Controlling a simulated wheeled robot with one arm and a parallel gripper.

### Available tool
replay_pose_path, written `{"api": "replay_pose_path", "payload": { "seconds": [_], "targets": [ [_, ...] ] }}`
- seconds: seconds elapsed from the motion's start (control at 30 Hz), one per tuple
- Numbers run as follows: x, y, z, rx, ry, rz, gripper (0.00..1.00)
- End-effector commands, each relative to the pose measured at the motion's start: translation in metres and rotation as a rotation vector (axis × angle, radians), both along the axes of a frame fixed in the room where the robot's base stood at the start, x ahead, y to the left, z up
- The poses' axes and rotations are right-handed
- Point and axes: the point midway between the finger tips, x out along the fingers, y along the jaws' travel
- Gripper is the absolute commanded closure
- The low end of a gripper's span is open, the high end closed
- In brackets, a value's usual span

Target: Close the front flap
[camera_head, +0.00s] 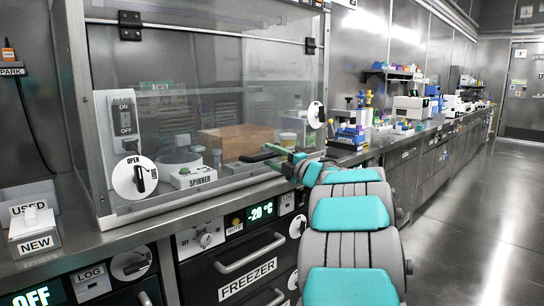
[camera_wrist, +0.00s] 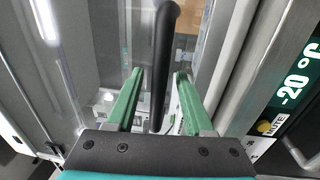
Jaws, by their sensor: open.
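The front flap (camera_head: 225,95) is the clear panel of a metal-framed enclosure over the bench. It hangs steeply down; I cannot tell whether its lower edge is fully against the frame. A black bar handle (camera_head: 262,156) is at its lower right. My gripper (camera_head: 282,152) is at this handle. In the wrist view, the handle (camera_wrist: 163,65) stands between the two green fingers of my gripper (camera_wrist: 160,76), with gaps on both sides. The fingers are open. A round dial (camera_head: 136,177) marked OPEN is at the lower left, and another dial (camera_head: 316,114) is at the right.
A freezer (camera_head: 240,260) with a bar handle (camera_head: 250,254) and a -20 °C display (camera_head: 262,210) is below the bench. Inside the enclosure are a spinner (camera_head: 194,177) and a brown box (camera_head: 235,142). Clear floor (camera_head: 475,220) lies to the right.

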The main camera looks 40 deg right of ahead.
Motion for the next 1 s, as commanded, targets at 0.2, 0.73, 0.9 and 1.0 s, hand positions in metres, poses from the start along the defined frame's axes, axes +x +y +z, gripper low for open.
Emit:
{"api": "replay_pose_path", "payload": {
  "seconds": [0.2, 0.73, 0.9, 1.0],
  "targets": [
    [-0.0001, -0.0002, 0.0002, 0.000, 0.000, -0.001, 0.52],
    [-0.0003, -0.0002, -0.0002, -0.001, 0.001, -0.001, 1.00],
    [-0.0002, -0.0003, -0.0004, -0.001, 0.001, -0.001, 1.00],
    [-0.0002, -0.0003, -0.0005, -0.001, 0.001, -0.001, 1.00]
  ]
}}
